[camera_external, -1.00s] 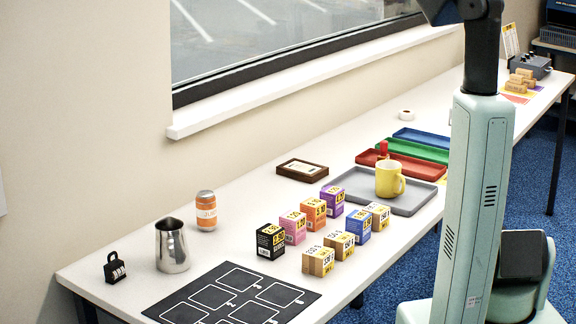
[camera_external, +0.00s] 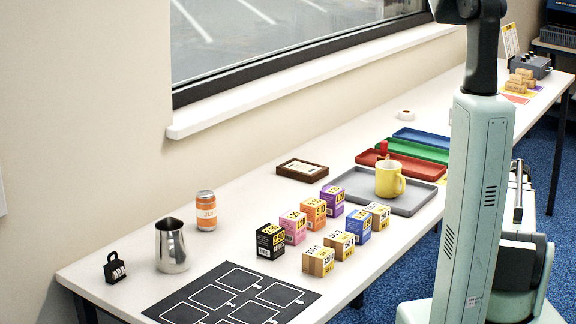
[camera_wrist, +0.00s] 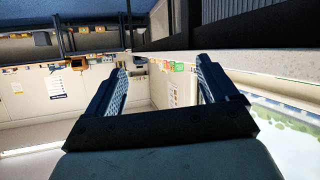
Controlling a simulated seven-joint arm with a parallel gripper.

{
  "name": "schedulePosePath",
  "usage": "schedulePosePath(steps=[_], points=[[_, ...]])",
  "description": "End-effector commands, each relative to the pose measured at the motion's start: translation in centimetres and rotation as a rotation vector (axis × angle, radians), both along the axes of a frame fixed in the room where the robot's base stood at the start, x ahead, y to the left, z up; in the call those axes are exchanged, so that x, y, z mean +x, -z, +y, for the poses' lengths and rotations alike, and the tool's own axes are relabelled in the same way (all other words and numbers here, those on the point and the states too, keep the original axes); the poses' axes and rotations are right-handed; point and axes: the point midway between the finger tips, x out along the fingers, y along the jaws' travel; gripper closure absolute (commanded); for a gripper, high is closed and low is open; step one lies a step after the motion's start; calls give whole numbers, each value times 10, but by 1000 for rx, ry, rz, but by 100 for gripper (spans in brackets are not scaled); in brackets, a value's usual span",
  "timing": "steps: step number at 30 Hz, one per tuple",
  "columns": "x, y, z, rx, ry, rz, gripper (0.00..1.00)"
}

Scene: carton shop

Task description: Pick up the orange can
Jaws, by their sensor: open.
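The orange can (camera_external: 206,210), with silver ends and a pale band, stands upright on the white table near the wall. It is behind and to the right of the steel pitcher (camera_external: 171,245). My gripper (camera_wrist: 162,85) shows in the wrist view with its two dark fingers spread and nothing between them. The wrist view looks out across the room, and I cannot make out the can in it. In the external view my arm stands at the right and the gripper's fingers are not visible, so the gripper is well away from the can.
A black padlock (camera_external: 115,267) stands left of the pitcher. A black card with white outlines (camera_external: 231,300) lies at the front. Several small boxes (camera_external: 313,213) stand mid-table, beside a grey tray (camera_external: 408,206) holding a yellow mug (camera_external: 388,179).

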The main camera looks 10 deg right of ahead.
Motion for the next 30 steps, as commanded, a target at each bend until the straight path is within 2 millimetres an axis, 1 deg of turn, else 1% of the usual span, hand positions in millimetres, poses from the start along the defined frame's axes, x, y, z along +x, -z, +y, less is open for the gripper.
schedulePosePath(steps=[1, 3, 5, 6, 8, 9, 11, 14, 17, 18, 20, 21, 23, 24, 26, 27, 29, 30], points=[[6, -17, -6, -15, 3, -24, 13], [14, -37, -8, -33, 1, -52, 13], [21, -53, -6, -43, -5, -71, 13], [27, -64, -1, -48, -13, -82, 13], [38, -78, 11, -51, -32, -93, 13], [46, -87, 23, -50, -49, -97, 13], [57, -95, 43, -43, -77, -93, 13], [74, -104, 81, -27, -126, -80, 13], [90, -111, 127, -7, -184, -57, 13], [96, -114, 147, 1, -209, -46, 13], [104, -117, 179, 15, -247, -26, 13], [109, -119, 200, 24, -274, -13, 13], [115, -122, 232, 36, -312, 7, 13], [118, -124, 253, 43, -337, 21, 13], [121, -126, 285, 53, -373, 45, 13], [122, -128, 306, 60, -398, 62, 13], [123, -130, 338, 69, -434, 86, 13], [123, -131, 359, 74, -457, 104, 13]])
